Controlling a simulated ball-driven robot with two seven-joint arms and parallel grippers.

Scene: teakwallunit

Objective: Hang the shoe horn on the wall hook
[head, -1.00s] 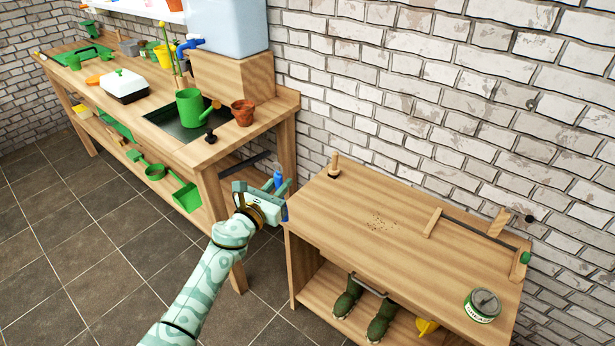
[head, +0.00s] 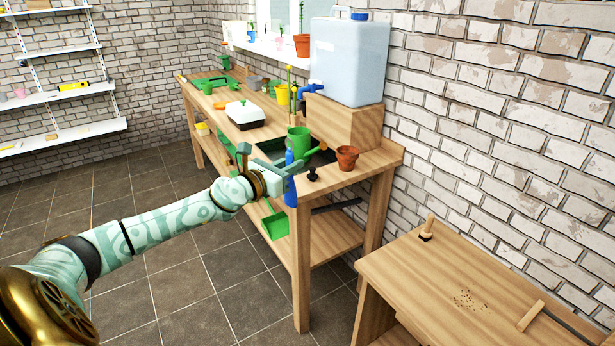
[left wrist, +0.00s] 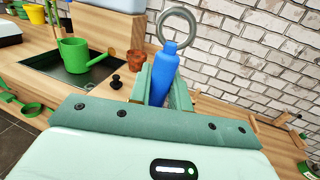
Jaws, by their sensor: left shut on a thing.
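My left gripper (head: 285,172) is shut on a blue, bottle-shaped thing, which I take for the shoe horn (head: 290,192). It stands roughly upright between the fingers, in front of the potting bench's near corner in the head view. In the left wrist view the blue body (left wrist: 162,78) shows between the green fingers (left wrist: 162,92), with a grey ring (left wrist: 178,27) at its top. Its lower part is hidden there. My right gripper is not in view.
The potting bench (head: 375,170) carries a green watering can (head: 299,140), a terracotta pot (head: 347,158) and a water container (head: 349,58). A low wooden bench (head: 455,270) with an upright peg (head: 428,228) stands at the right. White shelves (head: 70,135) are at the far left. Tiled floor is free.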

